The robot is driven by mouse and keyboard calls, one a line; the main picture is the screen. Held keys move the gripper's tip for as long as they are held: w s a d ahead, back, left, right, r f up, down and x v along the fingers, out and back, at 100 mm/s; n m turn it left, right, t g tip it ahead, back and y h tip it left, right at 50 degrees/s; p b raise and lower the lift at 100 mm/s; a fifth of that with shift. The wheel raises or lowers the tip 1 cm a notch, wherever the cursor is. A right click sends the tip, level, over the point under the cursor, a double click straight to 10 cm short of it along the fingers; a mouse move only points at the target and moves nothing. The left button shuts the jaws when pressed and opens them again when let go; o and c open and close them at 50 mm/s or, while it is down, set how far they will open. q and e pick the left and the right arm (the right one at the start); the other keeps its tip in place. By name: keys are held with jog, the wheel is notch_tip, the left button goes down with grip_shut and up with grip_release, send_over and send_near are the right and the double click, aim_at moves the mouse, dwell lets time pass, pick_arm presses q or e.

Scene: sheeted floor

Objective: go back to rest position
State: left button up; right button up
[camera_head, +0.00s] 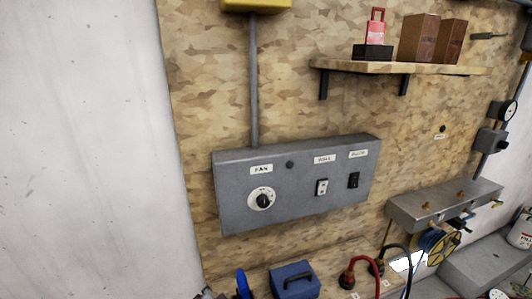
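Neither of my grippers can be made out in the head view. A grey control box (295,190) is mounted on the chipboard wall panel. It carries a round dial (262,199) under a label reading FAN, a light switch (322,187) and a dark switch (353,180). A small dark round part (289,165) sits near its top edge. Nothing of mine touches the box in this view.
A wooden shelf (420,68) holds a red item (376,28) and brown blocks (419,38). Below are a blue box (295,282), a red cable (377,277), a black cable (407,262) and a grey manifold (440,203). A bare white wall (90,150) fills the left.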

pick_arm(q)
jog(key=shift+s+a+f+n+g+h, duration=0.8)
jog(key=shift+s+a+f+n, duration=0.95)
jog(key=shift+s, duration=1.05)
jog(key=shift+s+a+f+n+g+h, duration=0.5)
jog(key=shift+s+a+f+n+g, duration=0.75)
jog(key=shift+s+a, duration=1.15)
notch_tip(320, 180, down, 32)
jog(key=s, duration=0.3)
jog(key=s+a+f+g, duration=0.2)
jog(key=s+a+f, duration=0.1)
jog(key=s+f, duration=1.8)
jog(key=shift+s+a, duration=0.15)
jog(key=shift+s, duration=0.65)
jog(key=shift+o, duration=0.3)
